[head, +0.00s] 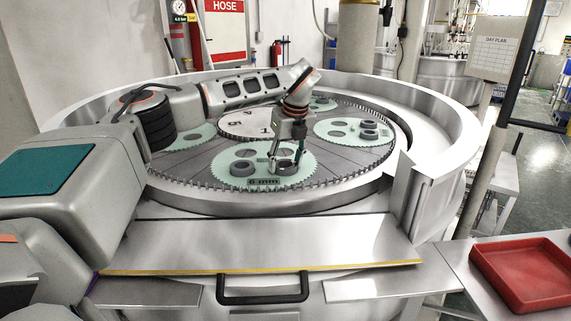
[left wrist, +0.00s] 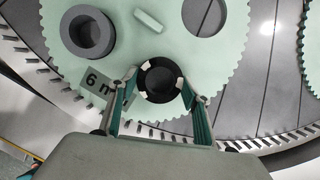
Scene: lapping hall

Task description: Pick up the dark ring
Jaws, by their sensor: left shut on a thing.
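The dark ring (left wrist: 178,72) is between the fingers of my left gripper (left wrist: 160,92) in the left wrist view. The gripper is shut on it, with one finger at each side. In the head view my left gripper (head: 287,163) points down at the front green toothed carrier, and the dark ring (head: 287,169) is partly hidden by the fingers. The ring is at or just above the carrier; I cannot tell whether they touch. My right gripper is not in view.
A grey ring (head: 243,169) lies left of the gripper on the front carrier (head: 222,160), near a "6 mm" label (head: 263,183). More rings (head: 370,130) sit on the right carrier. A raised metal rim (head: 440,110) surrounds the plate. An empty red tray (head: 525,270) stands at right.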

